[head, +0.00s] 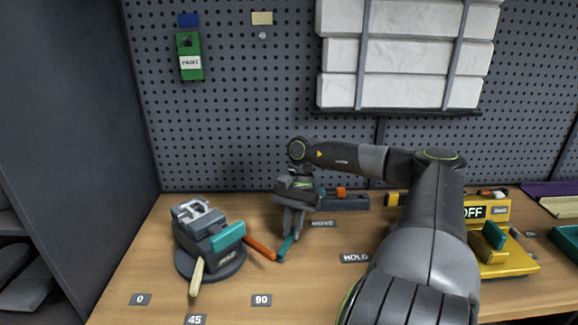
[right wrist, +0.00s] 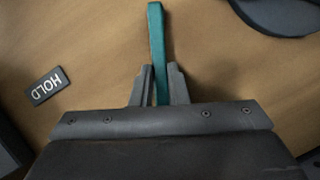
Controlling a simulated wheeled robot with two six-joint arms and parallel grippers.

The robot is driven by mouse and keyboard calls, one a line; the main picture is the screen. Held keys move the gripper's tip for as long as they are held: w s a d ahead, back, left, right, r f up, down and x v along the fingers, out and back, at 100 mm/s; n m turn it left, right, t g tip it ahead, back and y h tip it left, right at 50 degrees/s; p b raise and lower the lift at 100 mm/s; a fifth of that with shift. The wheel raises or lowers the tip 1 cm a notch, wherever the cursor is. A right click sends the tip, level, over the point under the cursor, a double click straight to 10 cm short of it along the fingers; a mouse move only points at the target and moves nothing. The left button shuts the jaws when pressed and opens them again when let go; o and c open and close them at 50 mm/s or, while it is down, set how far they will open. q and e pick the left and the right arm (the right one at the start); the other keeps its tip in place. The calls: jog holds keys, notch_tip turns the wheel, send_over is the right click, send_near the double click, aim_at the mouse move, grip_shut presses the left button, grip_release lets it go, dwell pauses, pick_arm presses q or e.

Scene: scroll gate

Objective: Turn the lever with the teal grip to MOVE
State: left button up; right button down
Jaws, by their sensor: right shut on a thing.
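The teal grip (head: 286,247) of the lever is a slim bar low between the fingers of my right gripper (head: 292,226). In the right wrist view the teal grip (right wrist: 156,45) runs between the two fingertips (right wrist: 157,85), which are shut on it, and its far end sticks out past them. The rest of this lever is hidden by my gripper. A label that seems to read MOVE (head: 322,223) lies just right of the gripper. A HOLD label (head: 355,257) lies further right and nearer; it also shows in the right wrist view (right wrist: 47,86). My left gripper is out of view.
A round-based device (head: 212,240) with a teal block, an orange handle (head: 260,248) and a cream handle (head: 197,277) stands left of my gripper. Labels 0, 45 and 90 (head: 261,300) lie in front. A yellow device (head: 508,258) marked OFF stands at right. A pegboard (head: 240,110) rises behind.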

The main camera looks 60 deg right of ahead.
dwell(0.3)
jog(key=c, duration=1.4)
grip_release()
jog(key=v, duration=1.7)
jog(key=shift+r+b, duration=0.25)
jog(key=shift+b, duration=0.05)
